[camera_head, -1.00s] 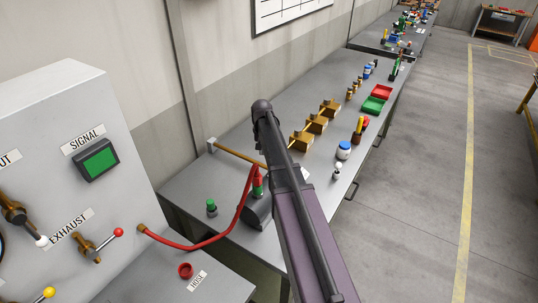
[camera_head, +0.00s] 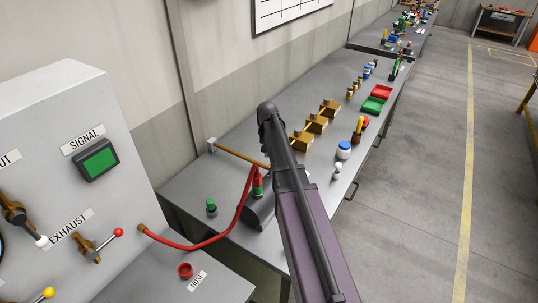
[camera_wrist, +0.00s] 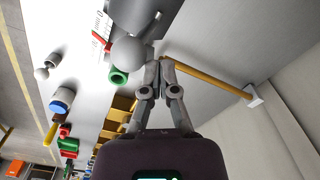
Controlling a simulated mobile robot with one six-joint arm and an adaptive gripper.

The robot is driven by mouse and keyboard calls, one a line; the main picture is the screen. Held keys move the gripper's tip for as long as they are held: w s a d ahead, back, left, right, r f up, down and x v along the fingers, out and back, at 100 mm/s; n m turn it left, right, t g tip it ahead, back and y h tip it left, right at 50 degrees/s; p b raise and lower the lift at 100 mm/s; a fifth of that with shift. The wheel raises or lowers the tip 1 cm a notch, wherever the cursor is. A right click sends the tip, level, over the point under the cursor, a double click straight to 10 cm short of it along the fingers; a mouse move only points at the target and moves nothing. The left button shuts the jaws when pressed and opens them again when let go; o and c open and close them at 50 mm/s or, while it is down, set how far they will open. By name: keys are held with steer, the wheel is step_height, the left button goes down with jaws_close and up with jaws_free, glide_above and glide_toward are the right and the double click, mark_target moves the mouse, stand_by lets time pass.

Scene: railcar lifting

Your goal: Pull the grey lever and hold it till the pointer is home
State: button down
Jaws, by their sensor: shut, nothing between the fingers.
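In the wrist view, a grey ball knob (camera_wrist: 128,52), which looks like the end of the grey lever, stands just left of my gripper's fingertips (camera_wrist: 158,62). My gripper is shut and empty, and I cannot tell whether it touches the knob. A white scale plate (camera_wrist: 103,24) with dark marks is beyond, with a small red part (camera_wrist: 99,40) that may be the pointer; its reading is too small to tell. In the head view my arm hides the lever, the scale and my gripper.
A red hose (camera_head: 213,239) joins the control cabinet (camera_head: 62,120) to a fitting on the bench. Brass blocks (camera_head: 301,141), a white jar with a blue band (camera_head: 343,151) and trays (camera_head: 373,105) stand farther along.

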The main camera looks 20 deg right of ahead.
steer(key=shift+s+d, duration=0.5)
steer(key=shift+s, duration=0.25)
steer(key=shift+s+d, duration=0.45)
steer(key=shift+s, duration=0.25)
steer(key=shift+w, duration=0.15)
stand_by(4.2)
steer(key=shift+w+a+r+p, duration=0.5)
steer(key=shift+w+a, duration=0.05)
steer(key=shift+w, duration=0.2)
steer(key=shift+r, duration=0.1)
step_height(320, 180, up, 7)
steer(key=p, duration=0.7)
stand_by(0.3)
